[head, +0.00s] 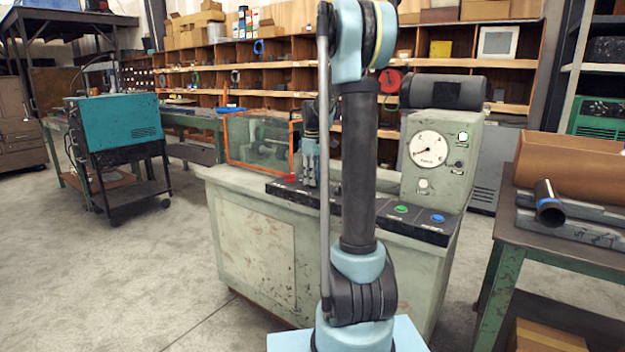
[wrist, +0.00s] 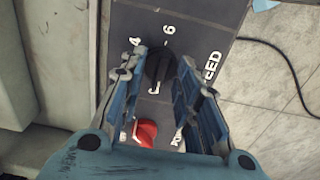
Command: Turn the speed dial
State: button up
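The speed dial (wrist: 160,66) is a black knob on a dark panel in the wrist view, with the numbers 4 and 6 and the word SPEED printed near it. My gripper (wrist: 162,58) is over the dial with its blue fingers apart, one on each side. Small gaps seem to show beside the knob, and I cannot tell whether a fingertip touches it. In the head view my gripper (head: 309,184) points down at the left part of the machine's black control strip. The dial is not clearly visible there behind the fingers.
A red button (wrist: 145,132) sits close to the dial; it also shows in the head view (head: 290,178). Green (head: 401,208) and blue (head: 437,218) buttons are farther right on the strip. An orange-framed guard (head: 262,140) stands behind left. A pressure-type gauge (head: 428,149) is at right.

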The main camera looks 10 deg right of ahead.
jog(key=shift+f, duration=0.1)
jog(key=shift+c, duration=0.6)
grip_shut()
jog(key=m, duration=0.5)
jog(key=shift+m, duration=0.4)
jog(key=m, duration=0.5)
jog(key=shift+m, duration=0.4)
jog(key=shift+o, duration=0.6)
grip_release()
